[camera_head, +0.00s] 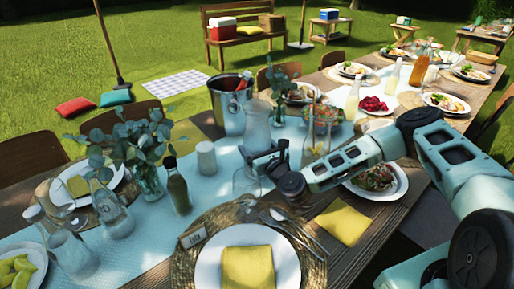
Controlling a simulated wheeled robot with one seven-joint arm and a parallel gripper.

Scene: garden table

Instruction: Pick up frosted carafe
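A pale, frosted-looking carafe (257,128) stands upright on the light blue runner, just right of the metal bucket. My gripper (262,163) is directly in front of its lower part in this view and hides its base. The gripper reaches in from the right, low over the runner. Its dark fingers are small and overlap the carafe and a clear glass (246,183). I cannot tell whether they touch the carafe or how far apart they are.
A metal bucket (228,112) with bottles stands left of the carafe. A white frosted cup (206,158), a dark green bottle (179,190) and a leafy vase (147,178) stand further left. A jar with slices (318,132) is to the right. A plate with yellow napkin (212,272) is in front.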

